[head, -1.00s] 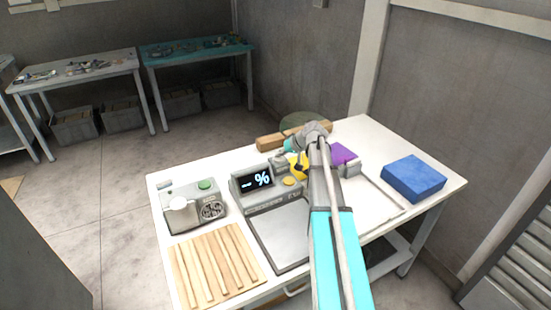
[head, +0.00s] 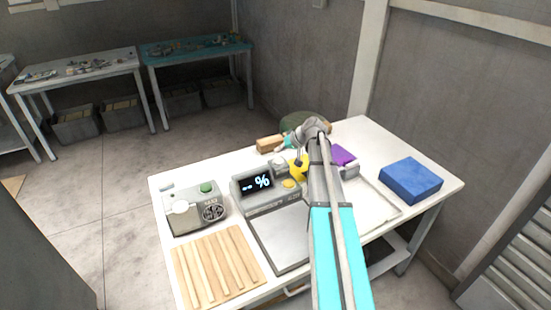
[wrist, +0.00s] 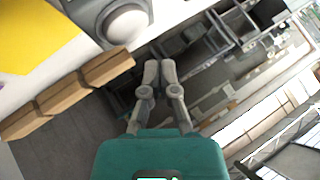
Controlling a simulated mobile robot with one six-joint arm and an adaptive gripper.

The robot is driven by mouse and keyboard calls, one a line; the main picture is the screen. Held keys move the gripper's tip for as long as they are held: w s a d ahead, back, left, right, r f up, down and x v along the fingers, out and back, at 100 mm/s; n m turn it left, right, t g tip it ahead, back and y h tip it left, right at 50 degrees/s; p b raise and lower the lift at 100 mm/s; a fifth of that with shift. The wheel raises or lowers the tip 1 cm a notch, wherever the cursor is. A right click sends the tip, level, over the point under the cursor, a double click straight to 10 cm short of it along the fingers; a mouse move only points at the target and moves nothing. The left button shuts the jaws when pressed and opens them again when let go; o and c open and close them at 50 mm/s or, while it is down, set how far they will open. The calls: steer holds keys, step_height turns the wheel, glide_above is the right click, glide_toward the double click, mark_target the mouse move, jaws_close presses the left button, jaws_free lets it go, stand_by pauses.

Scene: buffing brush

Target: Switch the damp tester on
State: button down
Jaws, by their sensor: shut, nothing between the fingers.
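The damp tester, which I take to be the grey box with a lit display (head: 262,183), stands on the white table in the head view. Its display reads "-- %", and a yellow round button (head: 289,184) sits to the right of the display. My gripper (head: 281,149) is at the table's far side, behind the tester and apart from it. It is partly hidden by my arm in the head view. In the wrist view its fingers (wrist: 160,72) are together and empty, pointing past the table edge, near a grey fixture with a white dome (wrist: 125,25).
A wooden bar (wrist: 70,95) lies close to my gripper. A yellow item (head: 299,167) and a purple block (head: 343,155) are near my arm. A grey box with a green button (head: 207,188) and a slatted wooden board (head: 218,265) are left; a blue block (head: 411,180) is right.

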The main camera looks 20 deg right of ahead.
steer(key=shift+r+p, duration=1.2)
steer(key=shift+r, duration=0.25)
